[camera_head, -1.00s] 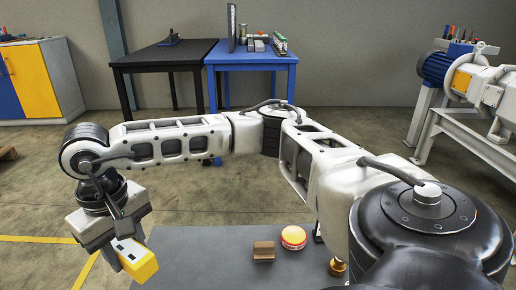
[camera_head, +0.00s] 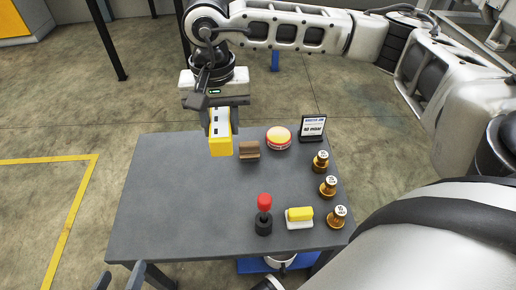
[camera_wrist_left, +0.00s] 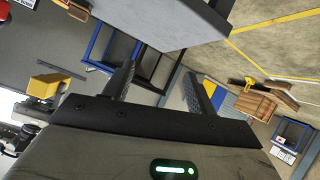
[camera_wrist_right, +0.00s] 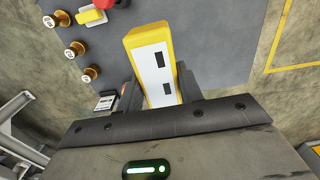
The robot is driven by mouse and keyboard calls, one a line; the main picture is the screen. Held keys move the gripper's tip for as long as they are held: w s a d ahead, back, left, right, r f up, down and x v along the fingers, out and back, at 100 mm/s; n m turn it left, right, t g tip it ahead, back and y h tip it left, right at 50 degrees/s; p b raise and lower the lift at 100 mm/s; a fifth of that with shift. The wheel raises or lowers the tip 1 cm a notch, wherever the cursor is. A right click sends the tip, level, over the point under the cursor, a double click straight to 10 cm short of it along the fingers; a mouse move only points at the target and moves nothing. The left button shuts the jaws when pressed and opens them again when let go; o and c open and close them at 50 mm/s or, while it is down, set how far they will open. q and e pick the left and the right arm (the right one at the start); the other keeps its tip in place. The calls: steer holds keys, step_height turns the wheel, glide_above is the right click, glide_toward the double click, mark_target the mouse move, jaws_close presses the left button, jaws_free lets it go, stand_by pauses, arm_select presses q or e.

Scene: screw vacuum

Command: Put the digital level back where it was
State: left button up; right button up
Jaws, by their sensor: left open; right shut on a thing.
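The digital level is a yellow and white block (camera_head: 220,135), held in my right gripper (camera_head: 220,114) over the far part of the grey table (camera_head: 180,200). It hangs just left of a brown block (camera_head: 249,151). The right wrist view shows the level (camera_wrist_right: 155,62) between both fingers, its white face with two dark windows towards the camera. I cannot tell whether its lower end touches the table. My left gripper (camera_head: 122,278) shows only as dark fingertips by the table's near left corner. In the left wrist view (camera_wrist_left: 158,85) its fingers are apart and empty.
Right of the brown block are a yellow-topped red button (camera_head: 279,138) and a small sign (camera_head: 313,128). Several brass weights (camera_head: 328,186) line the right edge. A red-topped black tool (camera_head: 264,214) and a yellow block on a white base (camera_head: 299,217) stand near the front. The table's left half is clear.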

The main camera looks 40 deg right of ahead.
steer(key=f+m, duration=0.1)
steer(key=m, duration=0.2)
steer(key=d+f+m+b, duration=0.1)
steer(key=m, duration=0.2)
steer(key=f+m+b, duration=0.1)
steer(key=m, duration=0.3)
steer(key=shift+d+f, duration=0.3)
steer(key=shift+f, duration=0.05)
step_height(320, 180, down, 2)
steer(key=d+m+b, duration=0.1)
steer(key=m+b, duration=0.1)
steer(key=m, duration=0.5)
steer(key=m+b, duration=0.4)
steer(key=m, duration=2)
glide_above(252, 185)
step_height(252, 185, down, 8)
step_height(252, 185, down, 5)
steer(key=b, duration=0.2)
steer(key=shift+f+b, duration=0.2)
steer(key=shift+b, duration=0.1)
step_height(252, 185, down, 4)
steer(key=shift+f+b, duration=0.1)
steer(key=shift+b, duration=0.75)
arm_select(q)
step_height(252, 185, up, 8)
steer(key=w+d+t+h, duration=0.2)
steer(key=t+h, duration=0.2)
steer(key=t, duration=0.2)
arm_select(e)
steer(key=shift+w, duration=0.1)
